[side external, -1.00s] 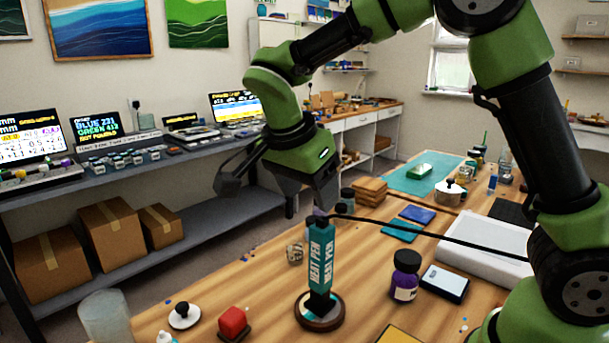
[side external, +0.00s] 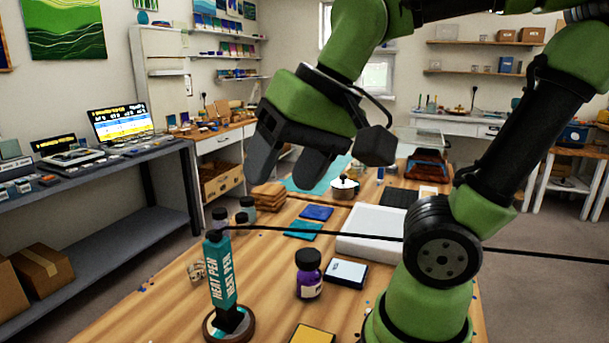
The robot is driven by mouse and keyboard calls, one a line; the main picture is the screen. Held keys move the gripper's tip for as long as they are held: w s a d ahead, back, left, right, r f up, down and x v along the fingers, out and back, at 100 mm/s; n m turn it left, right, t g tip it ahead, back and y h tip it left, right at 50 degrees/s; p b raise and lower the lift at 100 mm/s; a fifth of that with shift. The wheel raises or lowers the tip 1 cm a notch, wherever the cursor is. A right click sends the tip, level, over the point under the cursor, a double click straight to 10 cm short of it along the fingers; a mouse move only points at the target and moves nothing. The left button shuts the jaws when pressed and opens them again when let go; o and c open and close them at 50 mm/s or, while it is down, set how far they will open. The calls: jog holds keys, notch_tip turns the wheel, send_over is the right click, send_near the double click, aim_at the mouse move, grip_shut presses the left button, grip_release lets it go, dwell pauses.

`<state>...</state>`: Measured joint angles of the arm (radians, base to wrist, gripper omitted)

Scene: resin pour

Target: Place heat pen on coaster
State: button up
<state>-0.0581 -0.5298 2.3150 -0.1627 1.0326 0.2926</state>
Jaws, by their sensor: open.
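The heat pen (side external: 222,272) is a teal block-shaped tool with white "HEAT PEN" lettering and a black lower end. It stands upright on the round brown-rimmed coaster (side external: 248,332) at the near left of the bench. A black cord runs from its top to the right. My gripper (side external: 282,172) is open and empty, above and to the right of the pen, clear of it.
A purple bottle (side external: 309,280) and a white-topped box (side external: 347,273) stand right of the pen. Dark-capped jars (side external: 247,207) stand behind it. The cord (side external: 330,231) crosses above the bench. A white tray (side external: 373,222) and stacked wooden pieces (side external: 269,197) lie farther back.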

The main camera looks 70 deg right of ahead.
jog(key=s+n+t, duration=0.1)
jog(key=s+n, duration=0.1)
jog(key=shift+s+a+f+t+y, duration=0.1)
jog(key=shift+s+f+t+y, duration=0.2)
jog(key=shift+f+t, duration=0.1)
